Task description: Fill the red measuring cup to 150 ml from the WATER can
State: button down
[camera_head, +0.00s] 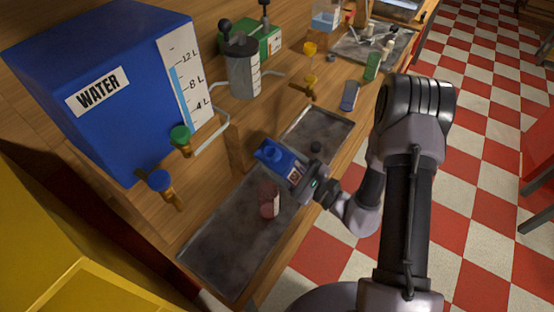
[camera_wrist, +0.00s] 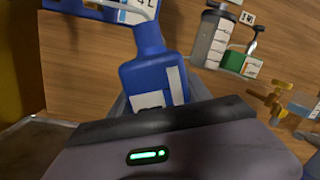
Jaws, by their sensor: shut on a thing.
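My gripper (camera_head: 301,184) is shut on a small blue can (camera_head: 271,152), held above the worktop at the edge between two metal trays. The can has a white label and a blue neck; its label cannot be read. It also shows in the wrist view (camera_wrist: 150,85), in front of my gripper. The red measuring cup (camera_head: 267,192) stands on the near metal tray, just below and left of my gripper, apart from it. A pale scale strip shows on its side. Its liquid level cannot be read, and no stream of water shows.
A large blue tank (camera_head: 80,60) marked WATER, with a level scale, stands at the left. Taps (camera_head: 163,183) stick out near it. A grey graduated vessel (camera_head: 243,70) and a green box (camera_head: 262,42) stand behind. The near metal tray (camera_head: 225,245) is mostly clear.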

jog(key=shift+w+d+f+n+g+y+b, duration=0.15)
jog(key=shift+w+d+f+n+b, duration=0.1)
jog(key=shift+f+n+b, duration=0.45)
jog(key=shift+w+d+f+n+g+y+b, duration=0.1)
jog(key=shift+w+d+f+n+g+b, duration=0.25)
jog(key=shift+f+n, duration=0.5)
jog(key=shift+w+d+f+n+y+b, duration=0.1)
jog(key=shift+d+f+n+b, duration=0.05)
jog(key=shift+f+n+b, duration=0.6)
jog(key=n+b, duration=0.3)
jog(key=shift+w+d+f+n, duration=0.15)
jog(key=shift+w+d+n, duration=0.15)
jog(key=shift+w, duration=0.05)
jog(key=n+b, duration=0.1)
jog(key=n+g+b, duration=0.1)
jog(key=n, duration=0.1)
jog(key=shift+w+d+r+b, duration=0.1)
jog(key=shift+r+b, duration=0.15)
jog(key=shift+b, duration=0.05)
jog(key=shift+r, duration=0.15)
jog(key=shift+r+n+b, duration=0.1)
jog(key=shift+n+b, duration=0.4)
jog(key=shift+n, duration=0.1)
dwell(3.7)
